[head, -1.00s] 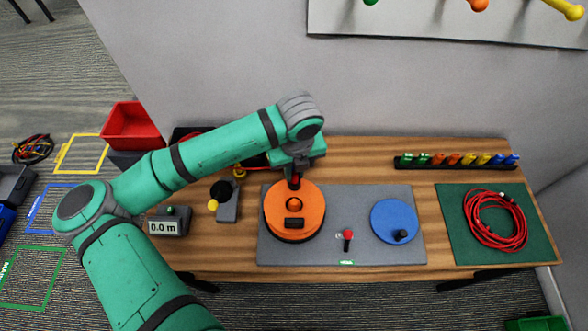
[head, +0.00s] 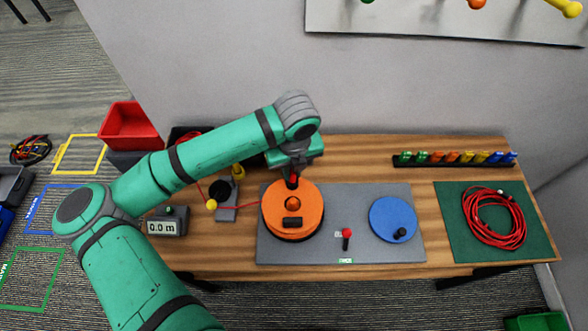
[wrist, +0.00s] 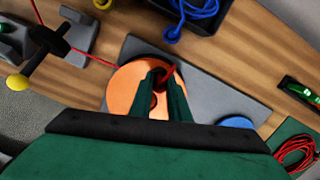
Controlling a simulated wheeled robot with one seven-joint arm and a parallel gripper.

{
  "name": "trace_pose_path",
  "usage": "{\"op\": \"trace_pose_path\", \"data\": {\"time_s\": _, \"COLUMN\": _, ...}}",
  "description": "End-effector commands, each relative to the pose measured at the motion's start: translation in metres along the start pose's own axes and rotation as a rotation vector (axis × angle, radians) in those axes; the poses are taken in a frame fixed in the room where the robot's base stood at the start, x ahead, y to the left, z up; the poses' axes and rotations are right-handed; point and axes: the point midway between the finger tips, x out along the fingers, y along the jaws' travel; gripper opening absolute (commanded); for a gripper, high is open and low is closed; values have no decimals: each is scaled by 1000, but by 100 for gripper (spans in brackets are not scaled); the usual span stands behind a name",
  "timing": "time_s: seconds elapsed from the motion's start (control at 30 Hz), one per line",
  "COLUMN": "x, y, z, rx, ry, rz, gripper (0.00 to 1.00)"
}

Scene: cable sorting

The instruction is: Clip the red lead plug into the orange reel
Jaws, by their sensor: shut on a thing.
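The orange reel (head: 280,222) lies flat on the grey mat, with an orange hub and a dark block on its top. My gripper (head: 293,180) is over the reel's far edge and shut on the red lead plug; in the wrist view its two fingers (wrist: 167,88) close around something red, the plug (wrist: 168,73). The fingers and arm hide most of the plug, and I cannot tell whether it sits in the reel's clip. The red lead (head: 246,206) runs from the left past the guide post to the reel.
A length counter (head: 166,227) reading 0.0 m stands at left, beside the guide post with yellow ball (head: 211,205). A blue disc (head: 393,219) and a red-knobbed lever (head: 347,238) are right of the reel. A coiled red cable (head: 495,225) lies on a green mat.

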Motion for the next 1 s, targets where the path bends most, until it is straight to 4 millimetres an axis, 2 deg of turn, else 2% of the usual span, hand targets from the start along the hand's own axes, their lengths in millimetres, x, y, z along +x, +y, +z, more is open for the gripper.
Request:
{"op": "trace_pose_path", "data": {"time_s": 0.13, "x": 0, "y": -1, "z": -1, "rx": 5, "ry": 2, "rz": 2, "gripper": 0}}
{"op": "trace_pose_path", "data": {"time_s": 0.17, "x": 0, "y": -2, "z": -1, "rx": 6, "ry": 2, "rz": 2, "gripper": 18}}
{"op": "trace_pose_path", "data": {"time_s": 0.2, "x": 0, "y": -2, "z": -1, "rx": 7, "ry": 2, "rz": 2, "gripper": 28}}
{"op": "trace_pose_path", "data": {"time_s": 0.23, "x": 0, "y": -2, "z": -2, "rx": 7, "ry": 2, "rz": 2, "gripper": 35}}
{"op": "trace_pose_path", "data": {"time_s": 0.27, "x": 0, "y": -3, "z": -2, "rx": 7, "ry": 1, "rz": 2, "gripper": 38}}
{"op": "trace_pose_path", "data": {"time_s": 0.53, "x": 0, "y": -3, "z": -1, "rx": 8, "ry": 1, "rz": 1, "gripper": 38}}
{"op": "trace_pose_path", "data": {"time_s": 0.67, "x": -8, "y": -3, "z": -1, "rx": 7, "ry": -1, "rz": 1, "gripper": 38}}
{"op": "trace_pose_path", "data": {"time_s": 0.77, "x": -21, "y": -3, "z": 0, "rx": 7, "ry": -2, "rz": 0, "gripper": 38}}
{"op": "trace_pose_path", "data": {"time_s": 1.0, "x": -67, "y": -2, "z": -1, "rx": 6, "ry": -2, "rz": 1, "gripper": 38}}
